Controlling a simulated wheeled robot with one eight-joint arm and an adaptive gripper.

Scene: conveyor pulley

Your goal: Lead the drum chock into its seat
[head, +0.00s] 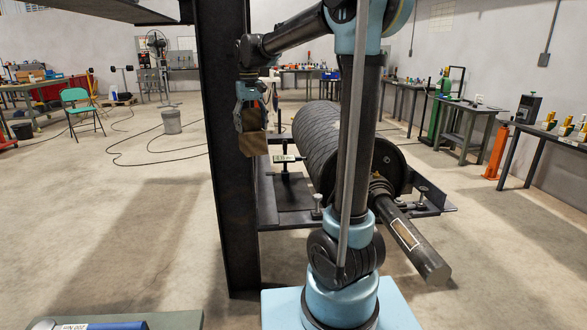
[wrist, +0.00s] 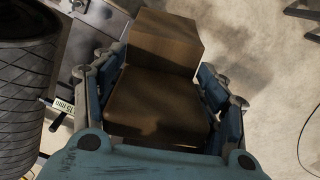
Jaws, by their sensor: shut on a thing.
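The drum chock (head: 255,143) is a brown wooden block. My gripper (head: 250,118) is shut on it, holding it up beside the dark steel column, left of the drum. In the wrist view, the chock (wrist: 155,108) sits between the two finger pads of my gripper (wrist: 160,78), with a raised far part. The ribbed black drum (head: 318,135) lies on a dark steel frame (head: 290,218); it also shows at the left of the wrist view (wrist: 25,95), apart from the chock. I cannot make out the seat clearly.
The tall steel column (head: 230,200) stands directly left of the chock in the head view. A small labelled fixture (head: 287,158) stands between the chock and the drum. A shaft (head: 405,235) juts toward the front right. Open floor lies left of the column.

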